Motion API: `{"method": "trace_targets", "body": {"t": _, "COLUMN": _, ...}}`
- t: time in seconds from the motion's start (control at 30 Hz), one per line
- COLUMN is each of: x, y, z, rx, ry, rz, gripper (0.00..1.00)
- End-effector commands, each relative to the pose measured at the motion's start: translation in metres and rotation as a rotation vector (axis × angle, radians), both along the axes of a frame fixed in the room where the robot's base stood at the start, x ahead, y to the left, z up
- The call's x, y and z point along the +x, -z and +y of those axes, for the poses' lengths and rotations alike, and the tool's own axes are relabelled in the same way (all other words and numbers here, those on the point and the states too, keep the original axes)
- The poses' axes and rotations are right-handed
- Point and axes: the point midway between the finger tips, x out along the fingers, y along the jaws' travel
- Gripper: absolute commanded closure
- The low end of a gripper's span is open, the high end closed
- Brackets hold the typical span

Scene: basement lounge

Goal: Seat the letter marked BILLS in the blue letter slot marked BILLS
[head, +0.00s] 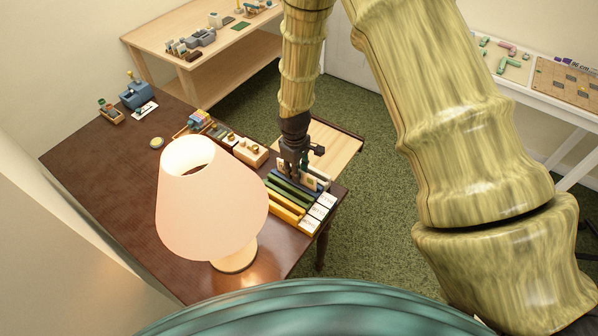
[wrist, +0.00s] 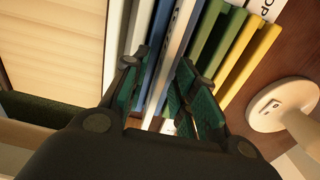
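A white letter (head: 311,182) with small coloured marks stands on edge at the blue letter slot (head: 282,188), at the far end of a row of slots on the dark desk. In the wrist view the letter (wrist: 178,45) is a thin pale strip along the blue slot (wrist: 159,50). My gripper (head: 303,170) is low over the blue slot. In the wrist view its fingers (wrist: 163,65) are apart, one on each side of the letter, with a gap showing. The letter's lower edge and its writing are hidden or too small to read.
Green slots (head: 291,187) and yellow slots (head: 285,213) with white labels (head: 319,212) adjoin the blue one. A lit lamp (head: 208,200) stands close on the near side. Small boxes (head: 250,152) sit beyond. A pale wooden surface (head: 335,150) lies past the desk edge.

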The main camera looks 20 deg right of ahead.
Motion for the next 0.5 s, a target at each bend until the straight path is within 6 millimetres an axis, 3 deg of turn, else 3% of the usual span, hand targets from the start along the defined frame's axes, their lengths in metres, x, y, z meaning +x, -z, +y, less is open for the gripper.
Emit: {"method": "trace_targets", "body": {"t": 0.5, "x": 0.0, "y": -0.062, "z": 0.001, "rx": 0.001, "ry": 0.001, "rz": -0.003, "gripper": 0.72}}
